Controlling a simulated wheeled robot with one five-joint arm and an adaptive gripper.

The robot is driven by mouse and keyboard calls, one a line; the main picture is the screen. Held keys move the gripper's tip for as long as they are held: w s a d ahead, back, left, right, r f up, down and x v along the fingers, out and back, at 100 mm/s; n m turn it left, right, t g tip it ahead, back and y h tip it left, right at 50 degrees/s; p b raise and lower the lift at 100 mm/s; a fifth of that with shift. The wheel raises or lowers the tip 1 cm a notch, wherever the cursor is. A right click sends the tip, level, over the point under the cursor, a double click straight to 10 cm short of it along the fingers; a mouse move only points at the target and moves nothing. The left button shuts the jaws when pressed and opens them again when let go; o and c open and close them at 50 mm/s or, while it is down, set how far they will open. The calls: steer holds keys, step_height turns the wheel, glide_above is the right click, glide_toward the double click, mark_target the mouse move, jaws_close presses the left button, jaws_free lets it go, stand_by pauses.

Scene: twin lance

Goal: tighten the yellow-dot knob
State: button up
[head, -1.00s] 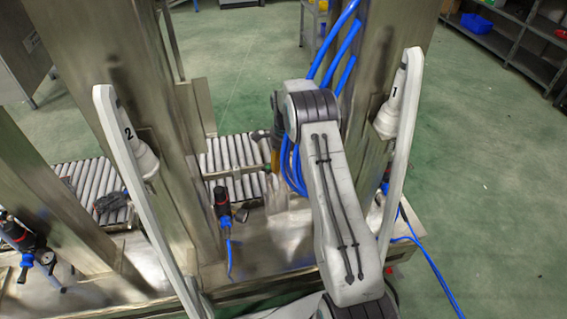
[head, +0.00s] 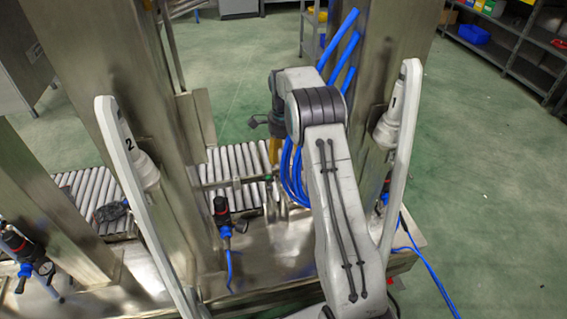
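My arm rises from the bottom of the head view, and its far end hangs down beyond the elbow. My gripper (head: 275,190) appears only as small, indistinct parts below a yellow piece, partly behind the arm and blue hoses. I cannot tell how far its fingers are apart or whether they touch anything. I cannot make out a knob with a yellow dot. Two white lance-like fittings are mounted on steel columns, one marked 2 (head: 143,170) at left and one marked 1 (head: 387,130) at right.
Black-and-blue valve units stand at centre (head: 222,210) and far left (head: 20,248). A roller conveyor (head: 90,190) runs behind the columns. Blue hoses (head: 340,50) hang near the right column. Shelves (head: 510,50) stand at the back right. Green floor is clear at right.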

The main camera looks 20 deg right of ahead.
mark_target(282, 175)
steer(key=shift+r, duration=1.5)
steer(key=shift+n+g, duration=0.4)
steer(key=shift+n, duration=0.3)
steer(key=f, duration=0.1)
steer(key=s+f, duration=0.1)
steer(key=a+f, duration=0.1)
steer(key=shift+s+f+p, duration=0.15)
steer(key=shift+f+p, duration=0.2)
steer(key=shift+p, duration=0.05)
steer(key=n, duration=0.1)
steer(key=f+n, duration=0.1)
steer(key=shift+n, duration=0.3)
steer(key=n, duration=0.1)
steer(key=w+n, duration=0.1)
steer(key=n, duration=0.1)
steer(key=shift+w+d+f+n+t, duration=0.1)
steer(key=shift+w+d+n+t, duration=0.1)
steer(key=shift+n+t, duration=0.15)
steer(key=shift+f, duration=0.6)
steer(key=shift+f+b, duration=0.95)
steer(key=shift+f, duration=2.05)
